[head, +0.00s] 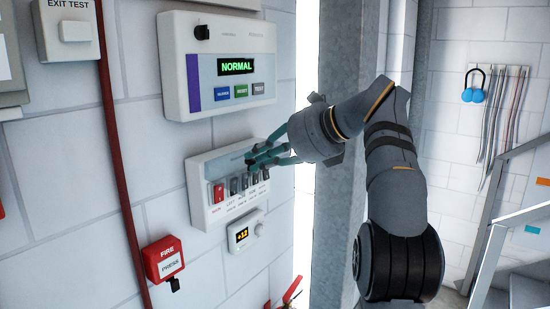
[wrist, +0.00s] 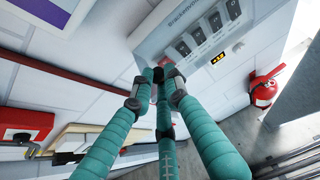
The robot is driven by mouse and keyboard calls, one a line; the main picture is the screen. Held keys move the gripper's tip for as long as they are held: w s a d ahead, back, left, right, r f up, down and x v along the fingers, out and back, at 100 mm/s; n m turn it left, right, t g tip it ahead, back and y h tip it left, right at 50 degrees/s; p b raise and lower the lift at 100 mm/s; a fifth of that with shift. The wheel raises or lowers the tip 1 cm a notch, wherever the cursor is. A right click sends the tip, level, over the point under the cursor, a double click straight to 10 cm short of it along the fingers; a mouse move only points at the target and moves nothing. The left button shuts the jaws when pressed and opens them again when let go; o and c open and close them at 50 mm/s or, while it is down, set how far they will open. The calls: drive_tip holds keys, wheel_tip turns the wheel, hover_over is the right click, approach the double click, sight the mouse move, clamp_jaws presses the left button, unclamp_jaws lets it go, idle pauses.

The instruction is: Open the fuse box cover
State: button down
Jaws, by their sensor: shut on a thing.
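The fuse box (head: 208,168) is a white wall box with a red switch at its left end and several dark switches beside it. It also shows in the wrist view (wrist: 155,37). No raised panel shows, and I cannot make out the outline of its cover. My gripper (head: 250,160) has teal fingers that reach the box front above the dark switches. In the wrist view my gripper (wrist: 157,84) has its fingertips drawn together on a small part at the box front. The fingers hide that part, so its shape is unclear.
A NORMAL display panel (head: 218,92) hangs just above the box. A small thermostat (head: 247,232) sits below it. A red fire call point (head: 163,259) and a red pipe (head: 117,160) are to the left. A grey steel post (head: 338,180) stands close on the right.

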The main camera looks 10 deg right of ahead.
sight(233, 166)
drive_tip(key=shift+w+a+g, duration=0.1)
drive_tip(key=shift+a+g, duration=0.3)
drive_tip(key=shift+a, duration=0.1)
drive_tip(key=c, duration=1.9)
unclamp_jaws()
drive_tip(key=shift+c, duration=0.2)
drive_tip(key=o, duration=0.4)
drive_tip(key=shift+w, duration=0.1)
drive_tip(key=shift+c, duration=0.2)
drive_tip(key=shift+w+a+f, duration=0.2)
drive_tip(key=shift+w+a, duration=0.4)
drive_tip(key=shift+a, duration=0.3)
drive_tip(key=shift+s+d+r, duration=0.25)
drive_tip(key=shift+s+d, duration=0.05)
drive_tip(key=shift+d, duration=0.2)
drive_tip(key=shift+s+d+r, duration=0.2)
drive_tip(key=shift+s+d, duration=0.1)
drive_tip(key=shift+d, duration=0.2)
drive_tip(key=s+d+r, duration=0.1)
drive_tip(key=s+d, duration=0.7)
drive_tip(key=s, duration=0.3)
drive_tip(key=shift+d+r, duration=0.35)
drive_tip(key=shift+d, duration=0.05)
